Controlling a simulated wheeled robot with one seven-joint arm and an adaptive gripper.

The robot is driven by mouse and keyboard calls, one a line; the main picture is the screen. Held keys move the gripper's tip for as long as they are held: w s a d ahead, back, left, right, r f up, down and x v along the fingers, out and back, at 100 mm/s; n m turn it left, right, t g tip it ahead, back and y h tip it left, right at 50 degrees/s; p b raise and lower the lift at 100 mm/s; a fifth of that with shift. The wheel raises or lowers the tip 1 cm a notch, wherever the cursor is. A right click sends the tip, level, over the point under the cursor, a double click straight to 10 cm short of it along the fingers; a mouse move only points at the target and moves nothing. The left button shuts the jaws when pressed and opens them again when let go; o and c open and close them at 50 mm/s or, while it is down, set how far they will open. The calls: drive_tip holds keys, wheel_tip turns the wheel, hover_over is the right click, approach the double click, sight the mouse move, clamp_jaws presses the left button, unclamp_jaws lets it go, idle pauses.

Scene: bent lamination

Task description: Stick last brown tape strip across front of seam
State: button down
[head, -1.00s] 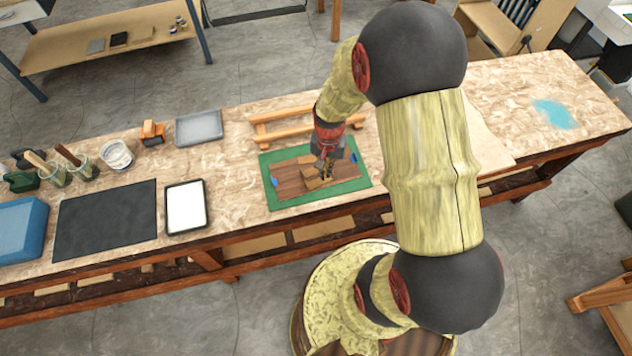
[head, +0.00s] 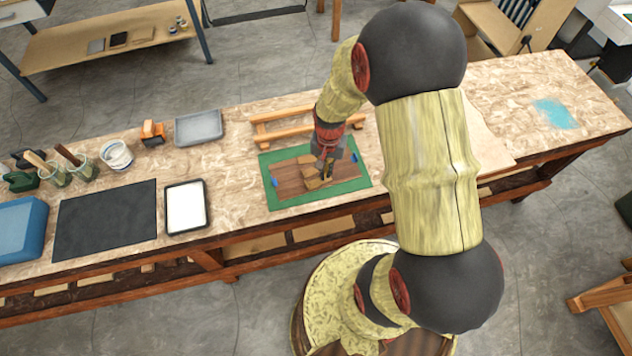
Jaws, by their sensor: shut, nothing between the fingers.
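A brown wood panel (head: 290,184) lies on a green mat (head: 282,203) on the workbench. Small blue pieces show at its left and right ends. Tan tape strips (head: 311,184) lie across the middle of the panel; my gripper hides part of them, so I cannot tell the strips apart or see the whole seam. My gripper (head: 326,176) points down at the middle of the panel, at or just above the strips. It is shut with nothing held.
A wooden rack (head: 290,133) stands behind the mat. To the left are a white-topped tray (head: 186,207), a black mat (head: 105,220), a grey tray (head: 199,128), an orange tape dispenser (head: 152,131) and jars with brushes (head: 80,168). The bench's right end is mostly clear.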

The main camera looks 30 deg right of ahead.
drive_tip(key=shift+f+b, duration=0.5)
drive_tip(key=shift+f, duration=0.45)
idle(0.5)
drive_tip(key=shift+r+p, duration=2.7)
drive_tip(key=shift+r, duration=0.85)
